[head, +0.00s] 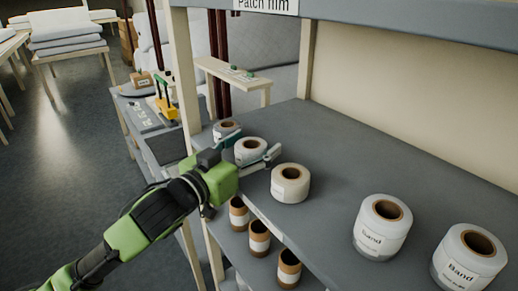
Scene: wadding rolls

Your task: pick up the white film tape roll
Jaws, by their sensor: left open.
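A white tape roll (290,186) with a brown core stands upright on the grey shelf (335,150). Its label is too small to read. A second white roll (250,153) stands behind it, partly hidden by my gripper, with a third roll (226,129) farther back. My left gripper (272,155) is open, with its grey fingers at the shelf's front edge, between the nearest two of these rolls. No roll is seen held in it. I cannot tell whether a finger touches a roll. My right gripper is not in view.
Two larger rolls labelled "Band" (382,228) (470,259) stand at the right of the shelf. Several brown-cored rolls (259,238) stand on the lower shelf. A shelf above is labelled "Patch film" (266,5). A pale post (184,70) stands at the left. The shelf's back is clear.

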